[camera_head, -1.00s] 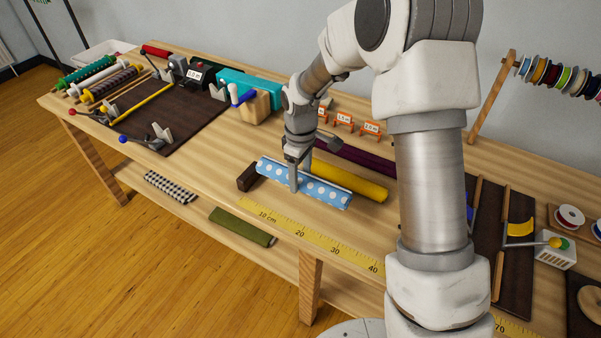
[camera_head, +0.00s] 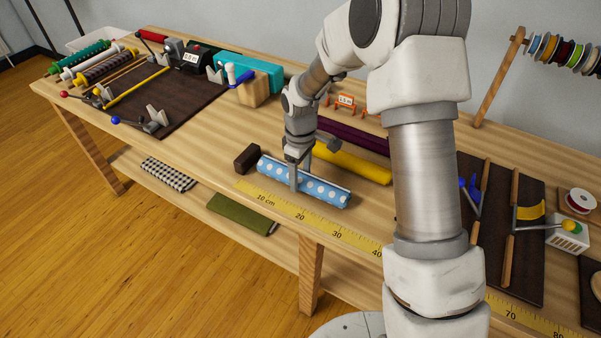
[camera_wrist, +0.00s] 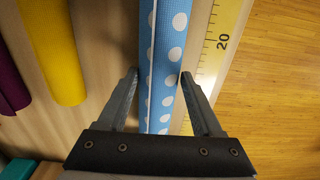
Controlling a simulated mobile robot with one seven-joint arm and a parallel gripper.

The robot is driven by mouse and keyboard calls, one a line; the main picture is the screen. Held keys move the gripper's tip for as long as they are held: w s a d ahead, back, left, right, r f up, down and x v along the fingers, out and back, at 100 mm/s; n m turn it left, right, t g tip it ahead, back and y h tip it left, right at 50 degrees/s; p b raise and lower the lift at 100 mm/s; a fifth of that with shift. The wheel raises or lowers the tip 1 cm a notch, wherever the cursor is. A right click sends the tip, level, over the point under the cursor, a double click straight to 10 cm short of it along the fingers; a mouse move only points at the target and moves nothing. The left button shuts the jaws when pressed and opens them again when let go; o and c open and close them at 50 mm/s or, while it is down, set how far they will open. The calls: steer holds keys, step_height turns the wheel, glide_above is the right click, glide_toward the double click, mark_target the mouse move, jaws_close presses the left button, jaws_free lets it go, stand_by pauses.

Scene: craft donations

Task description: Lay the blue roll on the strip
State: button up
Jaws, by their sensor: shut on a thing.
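The blue roll (camera_head: 325,192) with white dots lies lengthwise between my gripper's fingers, behind and close to the yellow measuring strip (camera_head: 318,223) along the table's front edge. My gripper (camera_head: 295,180) points down over the roll, left of its middle, and is shut on it. In the wrist view the gripper (camera_wrist: 158,78) has one finger on each side of the blue roll (camera_wrist: 166,50). The strip (camera_wrist: 220,45) runs alongside the roll to its right, with a narrow gap visible. Whether the roll touches the table is unclear.
A dark brown block (camera_head: 247,158) stands just off the roll's left end. A yellow roll (camera_head: 350,163) and a purple roll (camera_head: 355,136) lie behind it. A dark mat (camera_head: 170,100) with stands is at left. My arm hides part of the table at right.

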steer(key=o, duration=1.6)
steer(key=shift+c, duration=0.2)
step_height(320, 180, up, 18)
steer(key=p, duration=0.2)
steer(key=shift+f, duration=0.25)
steer(key=s+d+r+m+t+p, duration=0.25)
steer(key=s+d+r+m, duration=0.3)
steer(key=s+r, duration=0.55)
steer(key=s+d+r+m+t, duration=0.1)
steer(key=s+d+m, duration=0.1)
steer(key=s, duration=0.5)
steer(key=s+d+r+m+t, duration=0.2)
steer(key=s+d+m, duration=0.1)
steer(key=s, duration=0.3)
steer(key=shift+s+m+p, duration=0.35)
